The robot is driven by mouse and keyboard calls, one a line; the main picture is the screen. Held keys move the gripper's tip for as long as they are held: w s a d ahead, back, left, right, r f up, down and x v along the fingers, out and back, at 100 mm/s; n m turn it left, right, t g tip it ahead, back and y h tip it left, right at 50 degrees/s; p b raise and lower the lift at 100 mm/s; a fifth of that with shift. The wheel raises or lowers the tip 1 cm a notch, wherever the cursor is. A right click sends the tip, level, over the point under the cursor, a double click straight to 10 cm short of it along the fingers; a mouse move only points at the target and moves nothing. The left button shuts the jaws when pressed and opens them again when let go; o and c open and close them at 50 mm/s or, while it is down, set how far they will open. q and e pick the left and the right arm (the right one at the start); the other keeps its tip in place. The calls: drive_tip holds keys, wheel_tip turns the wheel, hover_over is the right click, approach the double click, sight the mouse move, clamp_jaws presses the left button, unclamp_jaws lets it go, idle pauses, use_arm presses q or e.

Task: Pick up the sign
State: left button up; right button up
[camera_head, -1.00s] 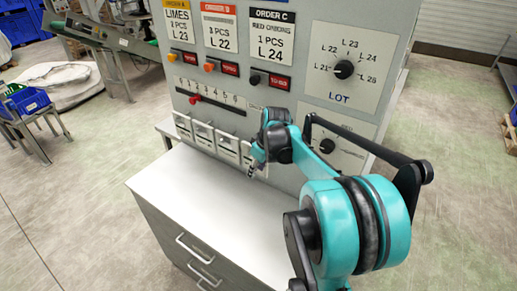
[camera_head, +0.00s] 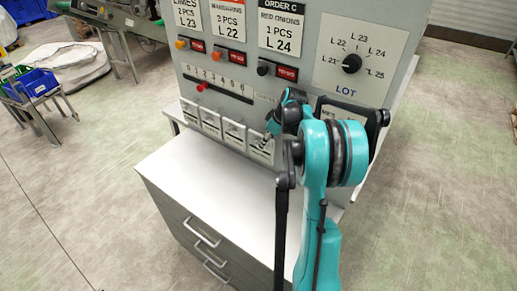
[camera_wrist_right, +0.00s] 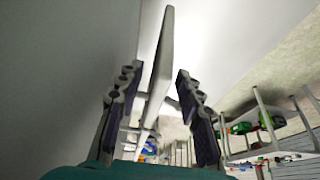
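Several small white signs hang in a row low on the grey panel, among them one at the left (camera_head: 189,113) and one in the middle (camera_head: 234,133). My right gripper (camera_head: 267,140) is at the rightmost sign (camera_head: 260,152), which it partly hides. In the right wrist view a pale thin plate, seen edge-on (camera_wrist_right: 161,62), stands between the two fingers of the right gripper (camera_wrist_right: 156,95). It looks like that sign. The fingers are apart, with a gap visible on the right side of the plate. My left gripper is not in view.
The grey panel (camera_head: 305,75) carries order cards, knobs and a slider. A white-topped drawer cabinet (camera_head: 205,172) stands below it, its top clear. Blue bins (camera_head: 38,83) on a stand are at the far left. The floor around is open.

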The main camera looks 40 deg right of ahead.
drive_tip(key=b, duration=0.1)
hover_over(262, 160)
drive_tip(key=f, duration=0.4)
drive_tip(key=w+f, duration=0.1)
drive_tip(key=f, duration=0.1)
drive_tip(key=shift+d, duration=0.25)
drive_tip(key=shift+s+r, duration=0.1)
clamp_jaws()
